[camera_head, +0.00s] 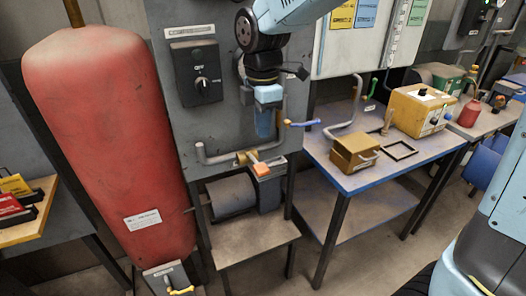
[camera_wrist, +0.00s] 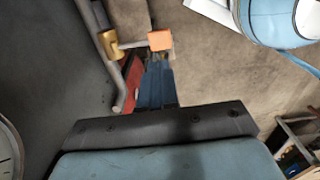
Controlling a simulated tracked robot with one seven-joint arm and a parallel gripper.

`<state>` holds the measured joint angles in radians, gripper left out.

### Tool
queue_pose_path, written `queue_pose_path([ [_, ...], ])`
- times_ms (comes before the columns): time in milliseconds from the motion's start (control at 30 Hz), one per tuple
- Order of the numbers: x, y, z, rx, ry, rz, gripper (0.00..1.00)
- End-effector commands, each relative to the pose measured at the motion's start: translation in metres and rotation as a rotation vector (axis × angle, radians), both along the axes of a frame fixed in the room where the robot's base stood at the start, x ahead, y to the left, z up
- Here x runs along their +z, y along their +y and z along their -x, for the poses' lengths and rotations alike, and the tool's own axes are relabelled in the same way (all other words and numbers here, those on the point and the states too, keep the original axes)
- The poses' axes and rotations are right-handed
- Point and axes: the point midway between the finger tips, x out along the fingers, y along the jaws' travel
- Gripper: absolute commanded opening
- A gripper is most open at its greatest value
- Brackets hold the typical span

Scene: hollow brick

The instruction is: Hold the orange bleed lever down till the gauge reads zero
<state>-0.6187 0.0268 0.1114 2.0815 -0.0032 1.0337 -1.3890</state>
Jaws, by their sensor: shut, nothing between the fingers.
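The orange bleed lever (camera_head: 262,169) sticks out from a brass valve (camera_head: 243,158) on the grey pipe, low on the panel. In the wrist view the orange lever end (camera_wrist: 160,40) lies just beyond my fingertips, with the brass valve (camera_wrist: 109,44) to its left. My gripper (camera_head: 265,137) points down above the lever, its blue fingers shut and empty; they also show in the wrist view (camera_wrist: 157,64). A gap seems to remain between fingertips and lever. Part of a white dial (camera_wrist: 8,155) shows at the wrist view's left edge; its reading cannot be made out.
A large red tank (camera_head: 105,140) stands left of the panel. A grey pipe (camera_head: 222,158) runs beside the valve. A blue-handled valve (camera_head: 300,124) is close on the right. A workbench (camera_head: 350,182) holds a tan box (camera_head: 354,152) and a yellow box (camera_head: 420,110).

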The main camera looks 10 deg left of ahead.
Motion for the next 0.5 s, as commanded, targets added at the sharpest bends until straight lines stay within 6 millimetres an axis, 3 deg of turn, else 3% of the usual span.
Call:
queue_pose_path([
  [167, -0.017, 0.0, 0.0, -0.001, 0.003, 0.002, 0.0],
  [500, -0.072, 0.0, 0.0, -0.001, 0.003, 0.002, 0.0],
])
